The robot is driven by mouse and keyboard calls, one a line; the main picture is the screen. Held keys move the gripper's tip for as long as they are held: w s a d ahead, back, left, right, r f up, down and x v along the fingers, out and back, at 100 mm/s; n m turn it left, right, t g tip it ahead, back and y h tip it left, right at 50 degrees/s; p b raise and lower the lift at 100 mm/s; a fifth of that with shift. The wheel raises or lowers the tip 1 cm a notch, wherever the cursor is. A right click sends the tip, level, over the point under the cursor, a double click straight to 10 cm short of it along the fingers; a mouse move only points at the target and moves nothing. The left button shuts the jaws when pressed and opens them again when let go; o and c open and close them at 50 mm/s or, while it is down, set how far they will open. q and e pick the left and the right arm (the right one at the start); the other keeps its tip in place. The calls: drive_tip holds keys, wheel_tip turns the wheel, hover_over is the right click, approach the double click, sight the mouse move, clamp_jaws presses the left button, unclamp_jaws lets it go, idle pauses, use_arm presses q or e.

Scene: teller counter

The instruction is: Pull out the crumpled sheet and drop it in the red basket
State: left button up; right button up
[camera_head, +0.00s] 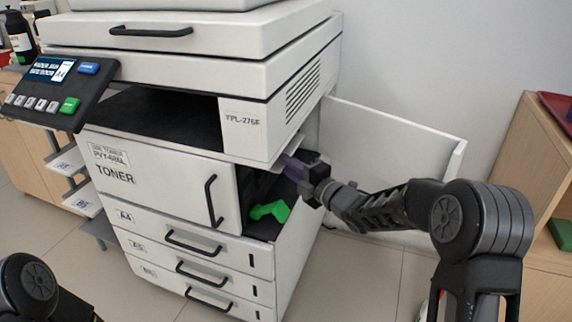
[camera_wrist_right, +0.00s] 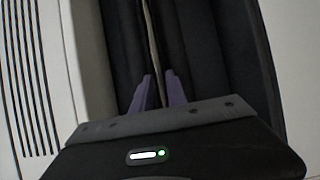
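A thin, pale edge, probably the crumpled sheet (camera_wrist_right: 153,45), stands in the dark slot of the copier in the right wrist view. The sheet cannot be made out in the head view. My right gripper (camera_head: 288,163) reaches into the copier's open side, and its purple fingers (camera_wrist_right: 159,80) are on either side of the pale edge, with a narrow gap between them. Only a link of my left arm shows at the lower left; its gripper is out of view. No red basket is clearly visible; a red object (camera_head: 559,112) is cut off at the right edge.
The copier (camera_head: 160,180) has its side door (camera_head: 390,150) swung open to the right, behind my right arm. A green lever (camera_head: 269,210) sits inside below the gripper. A control panel (camera_head: 55,88) juts out at left. A wooden cabinet (camera_head: 525,165) stands at right.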

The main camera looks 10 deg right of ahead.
clamp_jaws()
idle(0.3)
drive_tip(key=shift+r+b, duration=0.1)
drive_tip(key=shift+b, duration=0.2)
drive_tip(key=s+d+b, duration=0.1)
drive_tip(key=s+d, duration=0.6)
drive_tip(key=d, duration=0.4)
drive_tip(key=shift+d, duration=0.2)
idle(1.0)
drive_tip(key=shift+s+a, duration=0.1)
drive_tip(key=shift+s, duration=0.1)
